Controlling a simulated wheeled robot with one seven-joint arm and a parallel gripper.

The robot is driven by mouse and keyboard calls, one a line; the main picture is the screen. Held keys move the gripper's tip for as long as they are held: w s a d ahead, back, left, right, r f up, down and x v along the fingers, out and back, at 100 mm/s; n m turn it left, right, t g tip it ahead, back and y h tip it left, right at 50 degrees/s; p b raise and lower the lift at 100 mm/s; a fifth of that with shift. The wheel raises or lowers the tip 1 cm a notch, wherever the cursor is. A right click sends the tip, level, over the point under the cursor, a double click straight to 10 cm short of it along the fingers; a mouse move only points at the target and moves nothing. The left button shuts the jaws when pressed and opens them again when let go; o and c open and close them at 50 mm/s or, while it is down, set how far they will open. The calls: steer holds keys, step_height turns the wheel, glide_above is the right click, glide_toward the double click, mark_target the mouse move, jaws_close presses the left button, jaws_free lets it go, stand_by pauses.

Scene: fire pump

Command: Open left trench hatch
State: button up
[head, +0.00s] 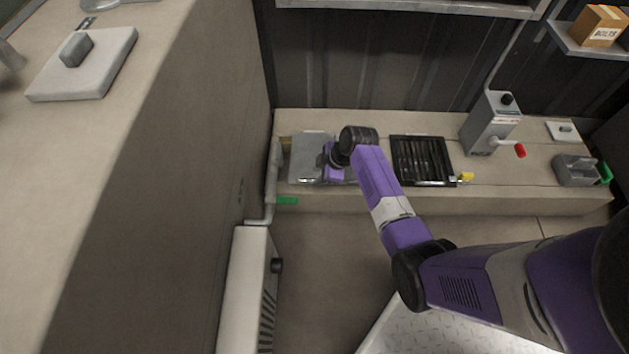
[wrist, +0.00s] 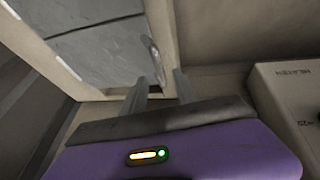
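The left trench hatch (head: 308,150) is a grey metal plate set in the low beige bench by the back wall. In the wrist view the hatch (wrist: 100,52) fills the upper left, inside a pale frame. A small metal handle (wrist: 155,62) stands near its edge. My gripper (wrist: 164,84) has its two fingers apart with a visible gap, and their tips are close to the handle. I cannot tell whether they touch it. In the head view my wrist hides part of the hatch's right side, and the fingertips are hidden.
A black grate (head: 422,160) lies right of the hatch. A grey box with a red-tipped lever (head: 490,122) and a grey holder (head: 577,170) stand farther right. A white heater (head: 250,290) stands at the lower left, beside a tall beige wall (head: 165,200). A pipe (head: 271,180) runs left of the hatch.

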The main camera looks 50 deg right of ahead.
mark_target(312, 180)
steer(key=shift+b+x, duration=0.65)
steer(key=shift+x, duration=1.1)
steer(key=shift+r, duration=0.1)
jaws_close()
